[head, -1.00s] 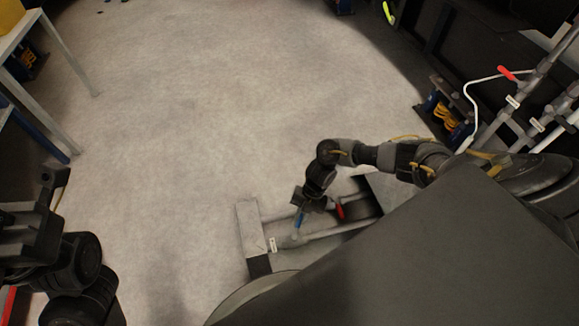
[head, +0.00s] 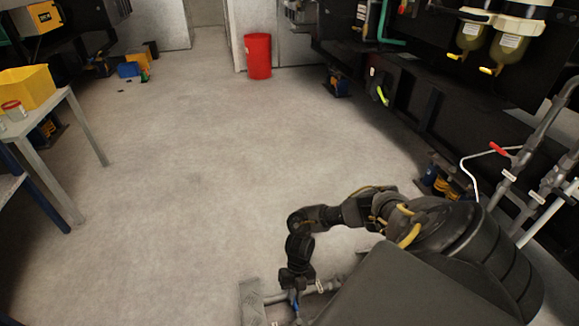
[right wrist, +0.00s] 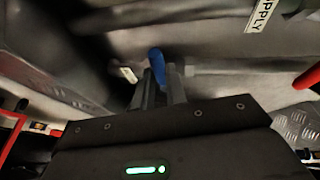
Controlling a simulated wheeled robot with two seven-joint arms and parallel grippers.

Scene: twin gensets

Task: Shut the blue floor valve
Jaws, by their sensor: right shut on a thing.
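The blue floor valve handle (head: 294,299) is in the floor channel at the bottom of the head view, mostly covered by my right gripper (head: 288,287). In the right wrist view the blue handle (right wrist: 157,62) stands between the two fingers of my right gripper (right wrist: 160,85), which is shut on it. The valve body and the angle of the handle to its pipe are hidden by the gripper. My left gripper is in neither current view.
A red handle (right wrist: 308,76) and a pipe with a "SUPPLY" label (right wrist: 262,22) are close by in the right wrist view. The channel's metal cover plate (head: 252,300) lies left of the gripper. A table (head: 60,150) stands left; the middle floor is clear.

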